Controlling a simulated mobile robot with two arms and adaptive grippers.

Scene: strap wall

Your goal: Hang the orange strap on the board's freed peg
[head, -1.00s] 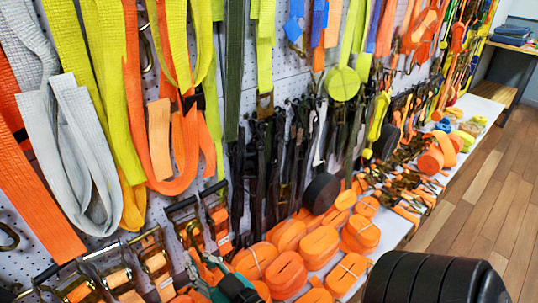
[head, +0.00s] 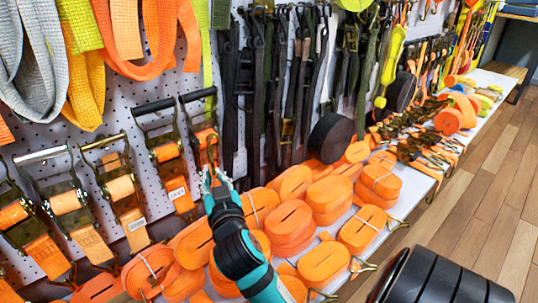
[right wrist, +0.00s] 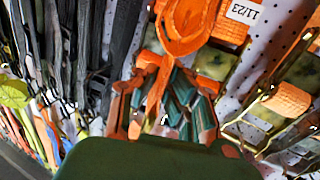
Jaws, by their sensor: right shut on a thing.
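My right gripper (head: 210,175) is in front of the pegboard, at the lower end of the rightmost hanging ratchet (head: 204,142). In the right wrist view the fingers of the right gripper (right wrist: 165,105) are shut on an orange strap (right wrist: 182,28). The strap runs as a loop from between the fingers up to the orange webbing by the labelled ratchet; whether it is joined to that ratchet I cannot tell. The white perforated board (head: 60,140) stands behind. I cannot make out a bare peg. My left gripper is not in view.
Several ratchets with orange webbing (head: 122,187) hang on the left. Dark straps (head: 270,90) hang to the right of the gripper. Coiled orange straps (head: 290,220) crowd the white shelf (head: 415,185) below. A black roll (head: 331,137) stands behind them. Wooden floor (head: 480,190) is clear at right.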

